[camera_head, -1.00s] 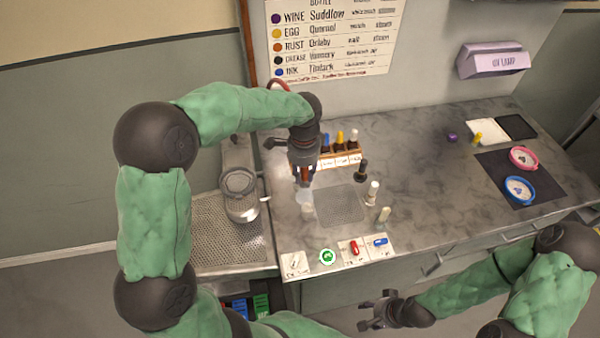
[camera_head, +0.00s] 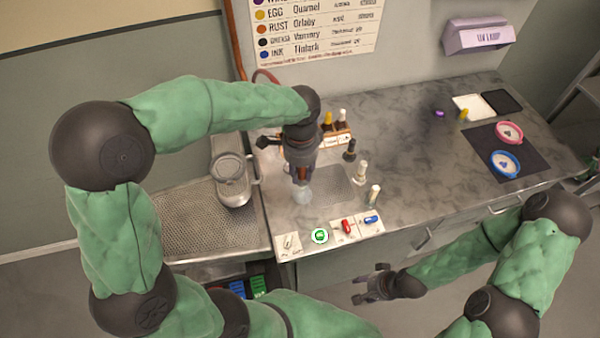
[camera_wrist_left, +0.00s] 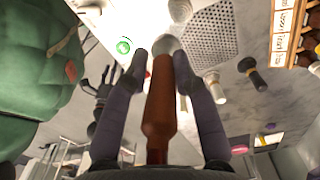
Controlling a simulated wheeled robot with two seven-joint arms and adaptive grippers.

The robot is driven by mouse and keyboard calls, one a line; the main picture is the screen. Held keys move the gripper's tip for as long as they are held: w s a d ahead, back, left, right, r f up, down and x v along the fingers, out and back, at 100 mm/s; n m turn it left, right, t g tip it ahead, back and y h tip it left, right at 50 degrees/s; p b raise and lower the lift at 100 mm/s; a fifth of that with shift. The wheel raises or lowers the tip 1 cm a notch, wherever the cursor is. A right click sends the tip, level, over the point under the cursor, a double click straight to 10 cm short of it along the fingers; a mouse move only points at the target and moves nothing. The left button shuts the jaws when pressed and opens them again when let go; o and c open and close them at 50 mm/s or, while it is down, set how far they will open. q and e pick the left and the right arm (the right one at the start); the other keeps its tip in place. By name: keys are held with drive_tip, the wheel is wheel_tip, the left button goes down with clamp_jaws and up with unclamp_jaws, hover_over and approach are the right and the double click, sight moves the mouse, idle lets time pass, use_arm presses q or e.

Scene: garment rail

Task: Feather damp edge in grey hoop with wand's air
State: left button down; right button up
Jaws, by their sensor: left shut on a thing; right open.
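My left gripper (camera_head: 302,172) is shut on a brown tapered handle, likely a tool, above the work surface. The brown handle (camera_wrist_left: 160,105) lies between both fingers in the left wrist view. I cannot tell whether this handle is the wand. A grey hoop cannot be made out. My right gripper (camera_head: 372,285) is open and empty, off the counter's front edge.
A perforated plate (camera_head: 335,188) lies right of the left gripper. Small bottles (camera_head: 361,172) stand beside it, and a bottle rack (camera_head: 338,138) is behind. A green button (camera_head: 319,235) is at the front. Pink (camera_head: 509,132) and blue (camera_head: 505,163) hoops lie far right.

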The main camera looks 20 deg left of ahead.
use_arm(q)
drive_tip(key=w+a+r+g+y+p, duration=0.1)
drive_tip(key=a+r+p, duration=0.3)
drive_tip(key=a+p, duration=0.45)
drive_tip(key=w+a+r+g+y+p, duration=0.1)
drive_tip(key=a+r+p, duration=0.3)
drive_tip(key=a+p, duration=0.45)
drive_tip(key=shift+w+b+x, duration=0.15)
drive_tip(key=shift+b+x, duration=1.25)
drive_tip(key=shift+b, duration=0.15)
drive_tip(key=shift+w+b+x, duration=0.15)
drive_tip(key=shift+b+x, duration=1.25)
drive_tip(key=shift+b, duration=0.15)
drive_tip(key=shift+w+a, duration=0.3)
drive_tip(key=shift+w, duration=0.4)
drive_tip(key=shift+a+p, duration=0.1)
drive_tip(key=shift+p, duration=0.2)
